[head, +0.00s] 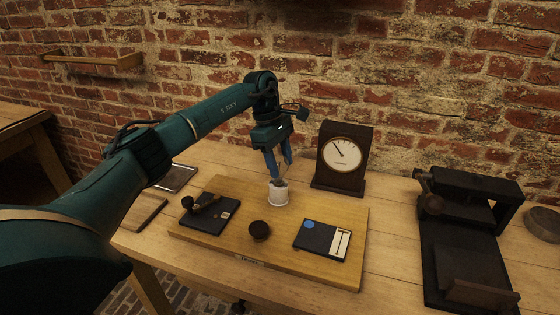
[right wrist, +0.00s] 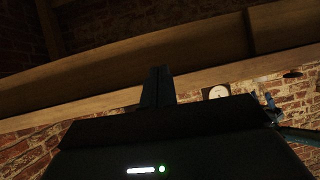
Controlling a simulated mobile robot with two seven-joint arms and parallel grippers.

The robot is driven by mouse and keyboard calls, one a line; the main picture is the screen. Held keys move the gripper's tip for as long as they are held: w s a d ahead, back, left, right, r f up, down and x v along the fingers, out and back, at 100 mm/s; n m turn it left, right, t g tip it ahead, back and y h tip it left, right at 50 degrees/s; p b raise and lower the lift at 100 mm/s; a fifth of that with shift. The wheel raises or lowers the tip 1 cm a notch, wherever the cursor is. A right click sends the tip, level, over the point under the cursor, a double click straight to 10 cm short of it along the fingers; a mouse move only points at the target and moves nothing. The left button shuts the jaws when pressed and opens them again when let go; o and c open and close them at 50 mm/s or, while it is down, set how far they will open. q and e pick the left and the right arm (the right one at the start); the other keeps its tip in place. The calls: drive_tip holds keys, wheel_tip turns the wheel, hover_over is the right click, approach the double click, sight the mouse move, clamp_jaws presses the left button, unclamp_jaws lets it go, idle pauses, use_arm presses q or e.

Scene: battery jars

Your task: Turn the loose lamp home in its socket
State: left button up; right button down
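A white cylindrical socket (head: 278,195) stands at the back of the wooden board in the head view. Something small and dark, perhaps the lamp, shows at its top, but it is mostly hidden by my fingers. My left gripper (head: 279,171) points down right over the socket, its blue fingers reaching its top. A gap shows between the fingers higher up; whether the tips grip the lamp I cannot tell. My right gripper (right wrist: 158,87) shows only in the right wrist view, its dark fingers together with nothing seen between them.
The board (head: 340,275) also carries a black plate with a lever (head: 224,212), a dark round knob (head: 259,231) and a dark panel (head: 312,239) with a blue disc. A dial meter (head: 342,154) stands behind. A black apparatus (head: 458,250) stands at right.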

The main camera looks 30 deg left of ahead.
use_arm(q)
drive_tip(key=o, duration=0.5)
use_arm(e)
drive_tip(key=shift+f, duration=0.1)
use_arm(q)
drive_tip(key=shift+v, duration=0.9)
drive_tip(key=v, duration=1.1)
drive_tip(key=shift+r, duration=0.2)
use_arm(e)
drive_tip(key=shift+a+r, duration=0.1)
drive_tip(key=shift+r, duration=0.35)
